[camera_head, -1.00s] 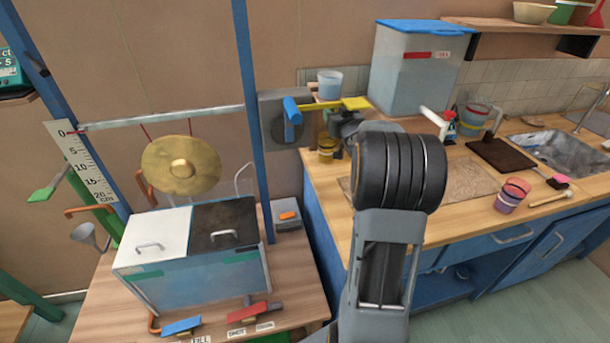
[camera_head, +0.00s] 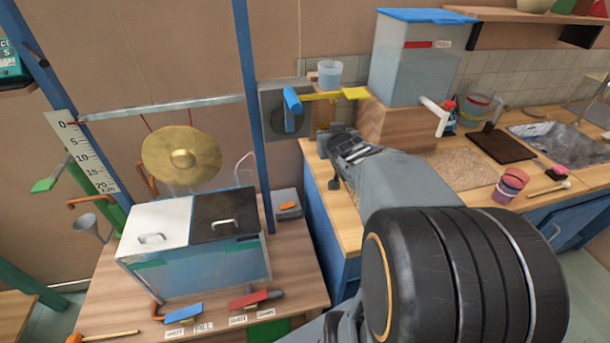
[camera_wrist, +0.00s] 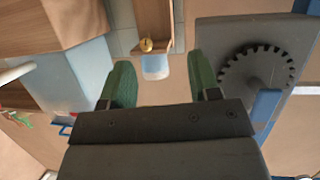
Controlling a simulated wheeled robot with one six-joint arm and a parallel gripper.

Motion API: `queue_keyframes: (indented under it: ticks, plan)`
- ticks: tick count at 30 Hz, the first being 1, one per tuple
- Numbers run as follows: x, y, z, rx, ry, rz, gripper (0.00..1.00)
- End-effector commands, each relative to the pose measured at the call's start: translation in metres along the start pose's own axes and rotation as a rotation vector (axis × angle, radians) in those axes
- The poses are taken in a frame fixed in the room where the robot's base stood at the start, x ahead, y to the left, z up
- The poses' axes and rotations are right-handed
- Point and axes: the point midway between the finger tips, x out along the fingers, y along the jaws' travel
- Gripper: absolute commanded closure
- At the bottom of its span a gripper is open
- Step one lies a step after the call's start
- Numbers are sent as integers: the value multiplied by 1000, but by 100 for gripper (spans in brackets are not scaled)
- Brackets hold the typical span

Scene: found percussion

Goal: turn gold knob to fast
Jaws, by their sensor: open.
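A small gold knob (camera_wrist: 146,45) shows in the wrist view on a wooden post (camera_wrist: 153,18), beside a pale translucent cup (camera_wrist: 155,68). I cannot make out the knob or any fast marking in the head view, where my gripper and forearm cover that area. My gripper (camera_wrist: 160,78) is open, with its two green fingers apart and nothing held between them. The knob appears between and beyond the fingertips, apart from them. In the head view my gripper (camera_head: 328,160) is above the counter's left end, below the cup (camera_head: 330,74).
A blue post (camera_head: 250,120), gong (camera_head: 165,155) and tank (camera_head: 205,265) stand left.

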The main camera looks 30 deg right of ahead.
Motion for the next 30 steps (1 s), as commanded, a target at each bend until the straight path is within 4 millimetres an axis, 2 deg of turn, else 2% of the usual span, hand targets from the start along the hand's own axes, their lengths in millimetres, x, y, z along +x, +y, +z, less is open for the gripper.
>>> queue_keyframes:
  ticks: [6,15,22,30]
  plan:
    - [-28,-32,17,-27,-182,-8,44]
    - [-66,-65,45,-66,-394,-57,44]
    - [-87,-80,58,-91,-493,-93,44]
    - [-98,-86,65,-103,-544,-112,44]
